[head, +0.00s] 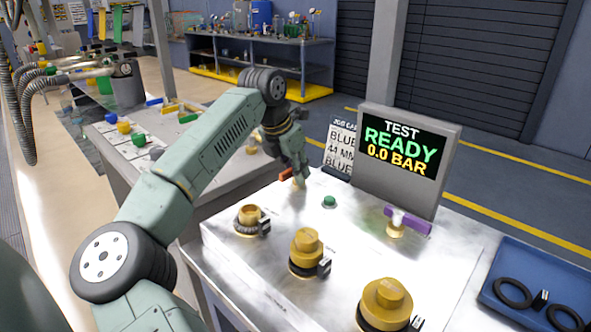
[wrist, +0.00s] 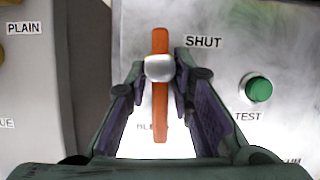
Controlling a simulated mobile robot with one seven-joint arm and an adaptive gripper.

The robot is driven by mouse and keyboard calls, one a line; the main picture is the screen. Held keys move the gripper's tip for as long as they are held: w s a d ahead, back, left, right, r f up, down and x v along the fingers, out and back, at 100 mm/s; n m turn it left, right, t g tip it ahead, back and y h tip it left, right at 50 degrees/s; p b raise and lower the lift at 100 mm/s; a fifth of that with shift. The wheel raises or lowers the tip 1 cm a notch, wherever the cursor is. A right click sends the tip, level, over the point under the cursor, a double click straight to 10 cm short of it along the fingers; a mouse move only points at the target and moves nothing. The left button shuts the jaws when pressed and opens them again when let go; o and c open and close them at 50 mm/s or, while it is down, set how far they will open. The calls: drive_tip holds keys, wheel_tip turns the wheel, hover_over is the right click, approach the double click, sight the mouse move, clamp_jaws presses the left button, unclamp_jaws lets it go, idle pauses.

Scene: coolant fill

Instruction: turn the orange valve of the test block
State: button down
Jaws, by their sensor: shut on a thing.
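The orange valve (wrist: 160,125) is a long bar handle with a pale metal hub at its middle. In the wrist view the bar runs up and down the picture. A SHUT label is to its right, and a label below it is partly hidden. In the head view only a bit of the orange valve (head: 286,174) shows beside my gripper (head: 299,176), at the far left of the test block's bright metal top (head: 350,255). In the wrist view my gripper (wrist: 162,72) has one finger on each side of the valve and is shut on it at the hub.
A green TEST button (wrist: 258,89) is right of the valve. A screen (head: 402,148) reads TEST READY 0.0 BAR. A purple handle (head: 408,220) and several brass fittings (head: 306,248) stand on the block. A blue tray (head: 535,285) with black rings is at right.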

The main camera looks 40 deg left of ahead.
drive_tip(key=c, duration=1.4)
unclamp_jaws()
drive_tip(key=shift+r, duration=0.1)
drive_tip(key=v, duration=1.2)
